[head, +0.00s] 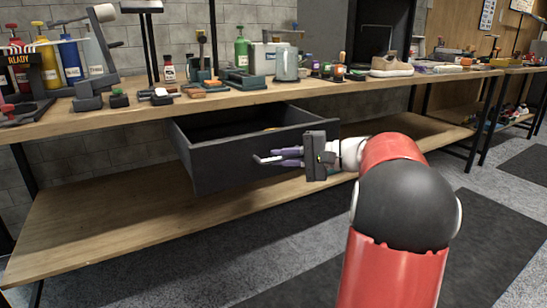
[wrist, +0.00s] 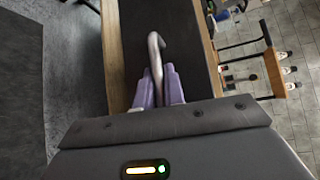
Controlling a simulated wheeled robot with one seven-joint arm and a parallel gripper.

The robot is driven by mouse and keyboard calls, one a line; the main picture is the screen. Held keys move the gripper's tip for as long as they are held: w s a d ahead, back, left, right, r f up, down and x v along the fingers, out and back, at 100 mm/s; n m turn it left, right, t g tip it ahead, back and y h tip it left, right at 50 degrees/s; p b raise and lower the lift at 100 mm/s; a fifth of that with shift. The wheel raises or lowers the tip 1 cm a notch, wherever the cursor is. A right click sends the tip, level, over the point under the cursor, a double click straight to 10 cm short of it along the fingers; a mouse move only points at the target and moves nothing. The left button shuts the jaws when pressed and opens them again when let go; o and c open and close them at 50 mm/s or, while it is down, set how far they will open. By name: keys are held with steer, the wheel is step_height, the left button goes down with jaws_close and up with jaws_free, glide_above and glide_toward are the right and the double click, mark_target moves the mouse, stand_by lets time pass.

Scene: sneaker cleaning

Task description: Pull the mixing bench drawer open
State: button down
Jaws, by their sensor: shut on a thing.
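The mixing bench drawer (head: 225,165) is a dark grey box under the bench top. It stands pulled out, with its inside showing from above and a small yellowish thing (head: 271,129) partly visible in it. My gripper (head: 278,157) is at the drawer's front panel. Its purple fingers are shut on the metal handle (head: 262,158). In the wrist view the fingers (wrist: 158,90) close around the bent handle bar (wrist: 154,50), in front of the dark drawer front (wrist: 190,50). The gripper and arm hide the drawer's right part.
The wooden bench top (head: 130,112) carries bottles, tools, a grey jug (head: 286,64) and a tan sneaker (head: 391,66). A wooden lower shelf (head: 110,215) lies bare below the drawer. Dark mats (head: 300,275) cover part of the grey floor in front.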

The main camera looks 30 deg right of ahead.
steer(key=shift+s+d+b, duration=0.1)
steer(key=shift+s+b, duration=0.25)
steer(key=shift+s, duration=1.55)
steer(key=c, duration=1.8)
jaws_free()
steer(key=shift+o, duration=0.2)
steer(key=v, duration=0.7)
steer(key=shift+s+d+p, duration=0.3)
steer(key=shift+p, duration=0.1)
